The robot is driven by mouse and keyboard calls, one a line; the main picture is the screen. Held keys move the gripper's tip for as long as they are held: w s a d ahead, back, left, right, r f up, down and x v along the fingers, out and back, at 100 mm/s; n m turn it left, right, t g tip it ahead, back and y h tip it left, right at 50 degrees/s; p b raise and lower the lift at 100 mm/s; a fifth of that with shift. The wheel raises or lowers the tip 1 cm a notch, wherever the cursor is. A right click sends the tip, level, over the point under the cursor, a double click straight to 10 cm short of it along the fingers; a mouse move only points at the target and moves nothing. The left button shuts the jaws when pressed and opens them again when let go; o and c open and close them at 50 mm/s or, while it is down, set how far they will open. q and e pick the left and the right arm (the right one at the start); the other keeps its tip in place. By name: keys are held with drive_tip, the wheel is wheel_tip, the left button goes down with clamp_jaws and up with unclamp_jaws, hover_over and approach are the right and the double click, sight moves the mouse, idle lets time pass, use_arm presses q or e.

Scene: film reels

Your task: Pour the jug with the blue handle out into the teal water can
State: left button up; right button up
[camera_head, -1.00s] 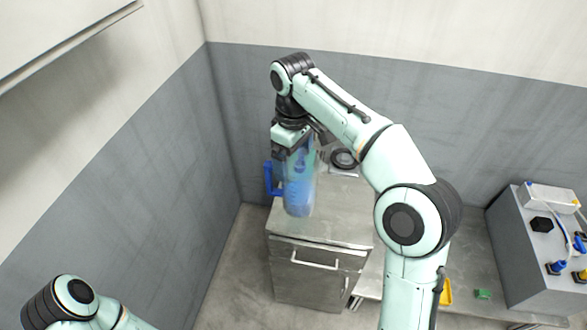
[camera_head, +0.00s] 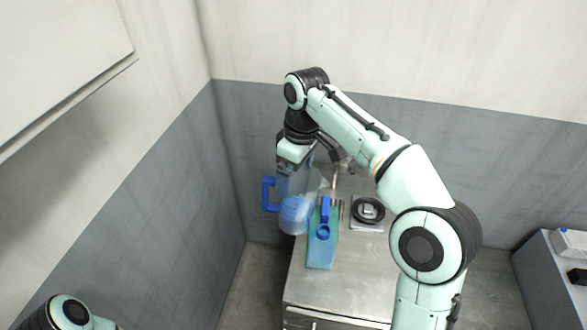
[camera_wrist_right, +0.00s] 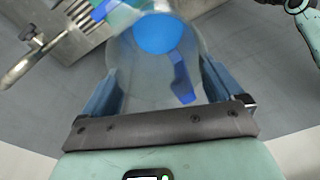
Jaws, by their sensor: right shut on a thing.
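The clear jug (camera_head: 311,187) has a blue handle (camera_head: 268,195) on its left side and blue liquid (camera_head: 294,213) low inside. My right gripper (camera_head: 296,166) is shut on the jug near its top and holds it nearly upright, above the cabinet's left side. In the right wrist view the jug (camera_wrist_right: 135,75) sits between the two fingers, with the blue liquid (camera_wrist_right: 160,33) showing through it. My left gripper is out of view.
The metal cabinet top (camera_head: 345,275) is bare in front of the can. A black ring-shaped reel (camera_head: 368,210) on a plate lies to the right of the can. Grey walls close in behind and at left. A grey box (camera_head: 555,270) stands at far right.

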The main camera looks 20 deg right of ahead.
drive_tip(key=f+y, duration=0.1)
drive_tip(key=d+f+t+y, duration=0.1)
drive_tip(key=y, duration=0.1)
drive_tip(key=shift+s+d+f+t, duration=0.1)
drive_tip(key=shift+s+t, duration=0.2)
drive_tip(key=shift+s, duration=0.1)
drive_tip(key=shift+d+f+t+y, duration=0.15)
drive_tip(key=shift+f+t+y, duration=0.45)
drive_tip(key=shift+y, duration=0.4)
drive_tip(key=f+y+b, duration=0.1)
drive_tip(key=b, duration=0.1)
drive_tip(key=f+y+b, duration=0.1)
drive_tip(key=f+b, duration=0.1)
drive_tip(key=b, duration=0.1)
drive_tip(key=d+f+t+b, duration=0.1)
drive_tip(key=f+b, duration=0.1)
drive_tip(key=shift+s+f+y, duration=0.25)
drive_tip(key=shift+s+y, duration=0.1)
drive_tip(key=shift+y, duration=0.05)
drive_tip(key=shift+r, duration=0.35)
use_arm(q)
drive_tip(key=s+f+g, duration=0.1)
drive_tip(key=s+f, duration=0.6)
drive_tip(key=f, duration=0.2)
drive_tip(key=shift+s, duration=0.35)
use_arm(e)
drive_tip(key=shift+w, duration=0.1)
